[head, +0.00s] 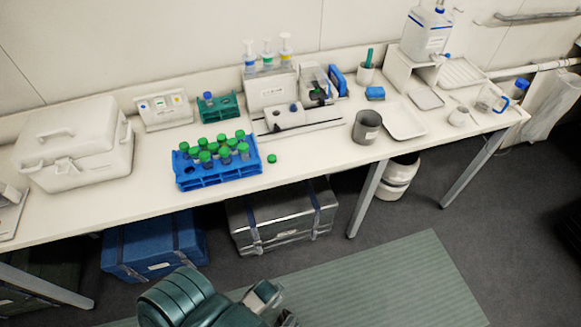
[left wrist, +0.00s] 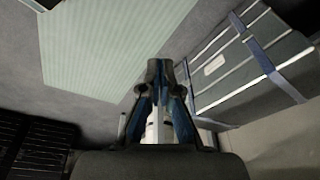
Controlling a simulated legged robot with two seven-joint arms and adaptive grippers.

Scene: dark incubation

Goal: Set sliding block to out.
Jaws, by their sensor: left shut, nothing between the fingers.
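A low white block (head: 284,118) with a small dark knob sits on the bench, on a long flat base with a dark front edge. It looks like the sliding block. It stands in front of a white labelled box (head: 270,91) and left of a clear-sided holder (head: 318,86). My left gripper shows in the left wrist view (left wrist: 160,68), its fingers together with nothing between them. It is below the bench top, over the floor, well away from the block. In the head view a teal arm part of mine is at the bottom edge. My right gripper is not seen.
A grey cup (head: 367,127) and white tray (head: 405,121) stand to the right. A grey case (head: 282,220) is under the bench.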

